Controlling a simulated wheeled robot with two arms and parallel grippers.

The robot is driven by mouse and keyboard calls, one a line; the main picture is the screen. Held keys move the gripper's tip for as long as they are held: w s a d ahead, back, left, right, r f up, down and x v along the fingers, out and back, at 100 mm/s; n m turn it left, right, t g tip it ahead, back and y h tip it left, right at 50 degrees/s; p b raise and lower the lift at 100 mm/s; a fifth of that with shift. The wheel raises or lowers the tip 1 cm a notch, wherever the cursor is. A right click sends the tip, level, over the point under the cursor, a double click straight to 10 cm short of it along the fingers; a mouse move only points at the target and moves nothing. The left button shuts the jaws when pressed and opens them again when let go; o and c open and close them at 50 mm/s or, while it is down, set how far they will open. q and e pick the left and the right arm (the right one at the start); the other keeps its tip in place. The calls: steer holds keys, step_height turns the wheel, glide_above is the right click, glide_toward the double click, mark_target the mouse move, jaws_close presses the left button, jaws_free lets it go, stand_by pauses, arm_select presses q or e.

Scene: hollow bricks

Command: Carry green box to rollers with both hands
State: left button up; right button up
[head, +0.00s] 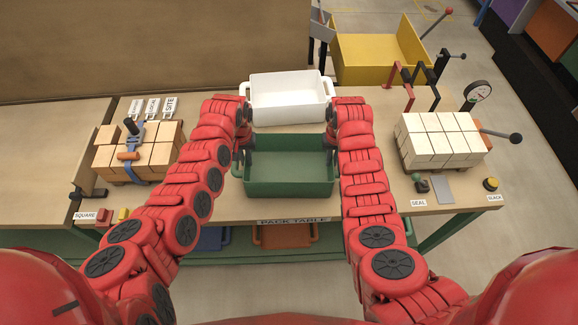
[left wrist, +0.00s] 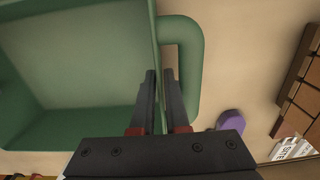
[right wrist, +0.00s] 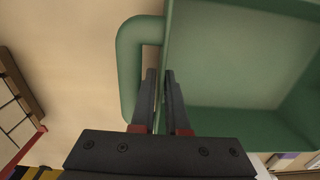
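The green box (head: 288,188) stands on the pack table in front of the white box, between my two arms. It is open-topped, and its visible inside looks empty. My left gripper (left wrist: 161,72) has its fingers on either side of the box's side wall, inside the loop handle (left wrist: 190,60), and looks shut on the wall. My right gripper (right wrist: 160,72) straddles the opposite wall beside the other handle (right wrist: 128,65) and also looks shut on it. In the head view, my arms partly hide both box ends. I cannot make out any rollers.
A white box (head: 288,105) stands directly behind the green box. Brick stacks stand left (head: 160,155) and right (head: 440,145) on the table (head: 395,195). A yellow bin (head: 375,60), levers and a gauge (head: 478,92) are at the back right.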

arm_select(q)
jaws_close()
arm_select(e)
jaws_close()
stand_by(0.4)
stand_by(0.8)
